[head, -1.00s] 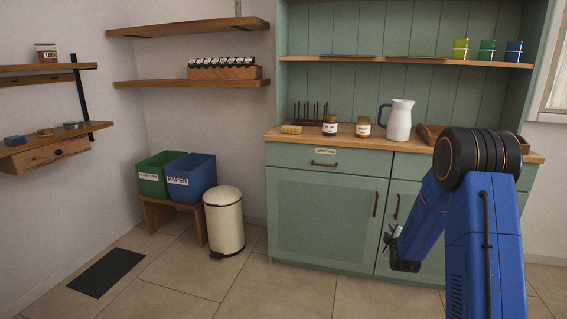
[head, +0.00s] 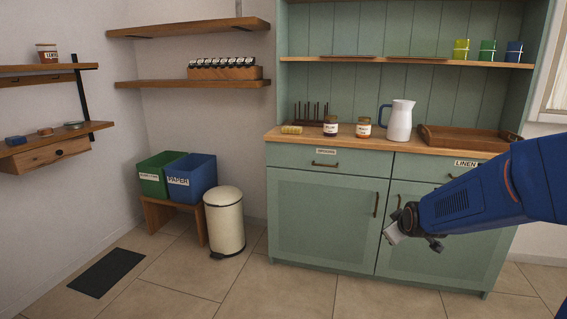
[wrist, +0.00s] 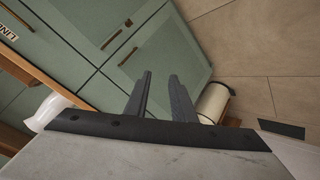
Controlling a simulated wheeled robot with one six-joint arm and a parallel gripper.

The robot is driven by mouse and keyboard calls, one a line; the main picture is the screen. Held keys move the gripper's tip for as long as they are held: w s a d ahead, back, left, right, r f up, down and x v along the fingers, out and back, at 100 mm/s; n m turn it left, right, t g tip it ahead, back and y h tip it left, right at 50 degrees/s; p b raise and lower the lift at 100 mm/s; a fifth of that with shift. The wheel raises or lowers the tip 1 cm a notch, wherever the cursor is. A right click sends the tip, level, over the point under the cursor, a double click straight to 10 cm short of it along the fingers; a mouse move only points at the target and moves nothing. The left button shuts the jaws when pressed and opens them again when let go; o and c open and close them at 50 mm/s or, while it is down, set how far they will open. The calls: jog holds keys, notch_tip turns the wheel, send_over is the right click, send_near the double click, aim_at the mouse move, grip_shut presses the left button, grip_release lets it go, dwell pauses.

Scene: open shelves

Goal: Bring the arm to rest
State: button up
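My gripper (head: 414,240) hangs in front of the green cabinet's lower doors in the head view, at the end of my blue arm, which reaches in from the right edge. In the wrist view the two dark fingers of my gripper (wrist: 159,78) stand apart with nothing between them, so it is open and empty. The green cabinet (head: 325,215) is behind it; the fingers seem clear of the doors. The rest of my arm is cut off at the right edge.
A white jug (head: 399,121), two jars and a wooden tray (head: 462,145) stand on the cabinet's counter. A cream bin (head: 225,222) stands left, by green and blue boxes (head: 190,177) on a bench. A dark mat (head: 107,272) lies on otherwise open floor.

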jog(key=s+a+r+m+g, duration=0.1)
jog(key=s+a+m+g, duration=0.1)
jog(key=s, duration=1.6)
jog(key=s+a+r+m+g+y, duration=0.1)
jog(key=s+a+m+g, duration=0.2)
jog(key=s, duration=1.6)
jog(key=shift+s+a+r+m, duration=0.3)
jog(key=shift+a+r+m, duration=0.1)
jog(key=shift+a+m, duration=0.2)
jog(key=shift+o, duration=0.7)
